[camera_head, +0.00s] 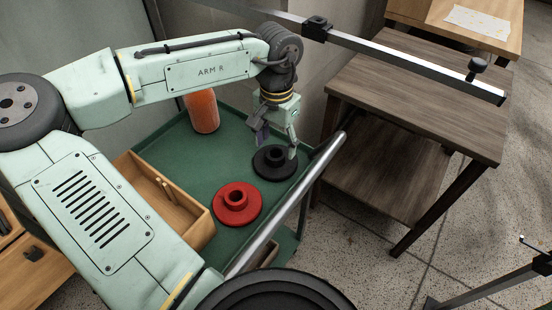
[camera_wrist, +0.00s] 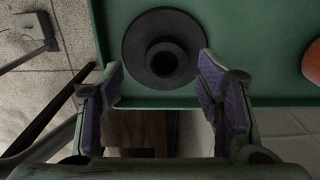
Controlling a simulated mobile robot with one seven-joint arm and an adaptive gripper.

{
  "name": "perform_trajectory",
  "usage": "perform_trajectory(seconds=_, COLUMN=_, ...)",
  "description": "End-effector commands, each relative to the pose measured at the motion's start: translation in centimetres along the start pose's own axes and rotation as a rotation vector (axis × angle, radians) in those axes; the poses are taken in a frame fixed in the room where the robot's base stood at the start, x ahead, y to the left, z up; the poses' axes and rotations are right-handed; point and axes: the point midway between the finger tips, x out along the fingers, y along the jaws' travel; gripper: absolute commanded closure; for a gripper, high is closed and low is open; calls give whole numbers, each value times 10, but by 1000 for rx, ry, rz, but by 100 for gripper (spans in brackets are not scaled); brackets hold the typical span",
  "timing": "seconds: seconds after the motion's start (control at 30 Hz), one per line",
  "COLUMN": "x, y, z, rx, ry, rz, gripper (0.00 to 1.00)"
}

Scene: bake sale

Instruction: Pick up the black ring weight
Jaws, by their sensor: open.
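The black ring weight (camera_head: 274,162) lies flat on a green tray surface (camera_head: 172,151), near its right edge. It has a wide round base and a raised hollow hub. In the wrist view the black ring weight (camera_wrist: 163,48) sits at the top, beyond the fingertips. My gripper (camera_head: 275,138) hangs over it, pointing down, with its fingers apart and nothing between them. In the wrist view my gripper's purple-padded fingers (camera_wrist: 160,86) stand wide to either side, and the weight's hub lies ahead of the gap. Whether a finger touches the weight is unclear.
A red ring weight (camera_head: 238,204) lies just in front of the black one. An orange cylinder (camera_head: 202,111) stands at the back of the tray. A wooden box (camera_head: 168,200) is on the left. A metal rail (camera_head: 290,205) runs along the right edge, beside a dark wooden table (camera_head: 420,95).

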Motion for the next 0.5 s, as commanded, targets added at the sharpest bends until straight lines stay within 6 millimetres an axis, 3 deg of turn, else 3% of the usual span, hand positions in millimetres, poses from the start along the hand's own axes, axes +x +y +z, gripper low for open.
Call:
perform_trajectory(seconds=0.3, x=39, y=-6, z=-4, rx=3, ry=-2, rz=-1, gripper=40)
perform_trajectory(seconds=0.5, x=51, y=-7, z=-5, rx=1, ry=3, rz=-1, gripper=40)
